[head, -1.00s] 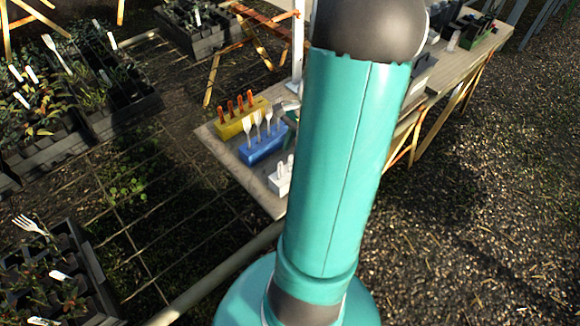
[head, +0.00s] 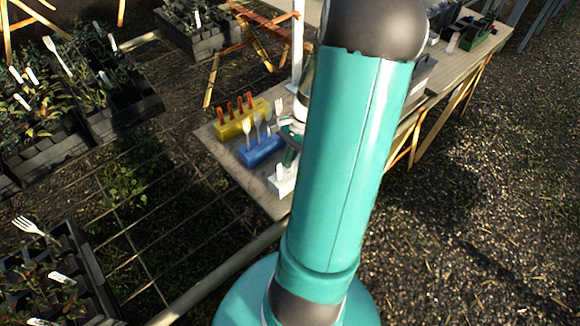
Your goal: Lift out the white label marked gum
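A white block (head: 277,187) with white labels stands at the near corner of the wooden table. One white label (head: 281,171) shows in it; any lettering, including gum, is too small to read. My gripper (head: 287,158) is partly in view right above the white block, beside the blue block, and much of it is hidden behind my teal arm link. Its fingers are too small and covered to tell whether they are open or shut.
A blue block (head: 262,153) with white forks and a yellow block (head: 236,127) with orange-handled tools stand behind the white block on the table (head: 222,150). Plant crates (head: 88,290) stand on the ground at left. The gravel at right is clear.

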